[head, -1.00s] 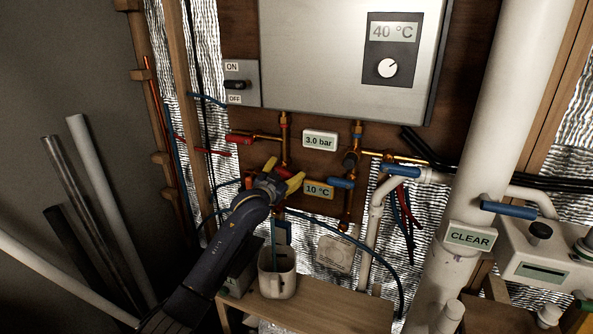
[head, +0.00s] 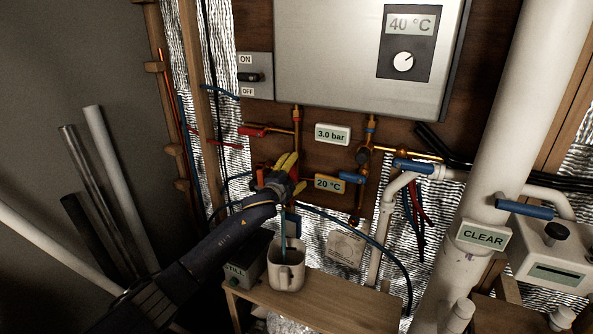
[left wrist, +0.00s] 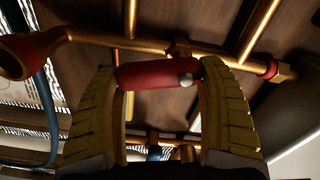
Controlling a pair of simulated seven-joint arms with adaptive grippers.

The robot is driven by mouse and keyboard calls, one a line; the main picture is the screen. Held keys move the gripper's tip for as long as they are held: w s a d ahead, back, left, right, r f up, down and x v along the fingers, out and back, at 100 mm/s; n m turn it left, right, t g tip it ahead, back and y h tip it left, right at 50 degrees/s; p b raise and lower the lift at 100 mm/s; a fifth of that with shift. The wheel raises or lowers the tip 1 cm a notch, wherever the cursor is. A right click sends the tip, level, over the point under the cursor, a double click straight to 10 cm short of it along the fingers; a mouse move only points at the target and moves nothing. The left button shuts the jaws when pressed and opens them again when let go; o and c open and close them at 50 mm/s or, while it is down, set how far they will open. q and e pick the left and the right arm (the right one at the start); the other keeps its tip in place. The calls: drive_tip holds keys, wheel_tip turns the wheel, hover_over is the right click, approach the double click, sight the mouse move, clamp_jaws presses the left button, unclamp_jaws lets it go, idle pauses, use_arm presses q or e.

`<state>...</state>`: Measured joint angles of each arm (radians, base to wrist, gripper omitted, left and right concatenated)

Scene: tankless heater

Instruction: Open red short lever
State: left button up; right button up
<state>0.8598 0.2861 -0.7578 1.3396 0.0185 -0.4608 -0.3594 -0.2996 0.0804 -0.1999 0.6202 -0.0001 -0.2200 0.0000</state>
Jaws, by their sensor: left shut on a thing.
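The red short lever (left wrist: 150,75) lies crosswise between the two ridged yellow fingers of my left gripper (left wrist: 160,85) in the left wrist view, with a finger pressed at each end. A round metal screw head shows on its right part. A brass pipe runs just behind it. My right gripper is in neither view.
The heater (head: 330,60) hangs above. Another red lever (head: 252,131) is up and left of my gripper. A display (head: 328,184) reading 20 °C and a blue lever (head: 350,177) are close on its right. A white mug (head: 287,277) stands on the wooden shelf (head: 335,305) below.

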use_arm(q)
drive_tip(key=shift+w+a+f+m, duration=0.1)
drive_tip(key=shift+a+f+m, duration=0.1)
drive_tip(key=shift+m, duration=0.6)
drive_tip(key=shift+a+f+m, duration=0.15)
drive_tip(key=shift+m, duration=0.95)
drive_tip(key=o, duration=1.6)
drive_tip(key=shift+c, duration=0.2)
drive_tip(key=v, duration=1.2)
drive_tip(key=shift+r, duration=0.1)
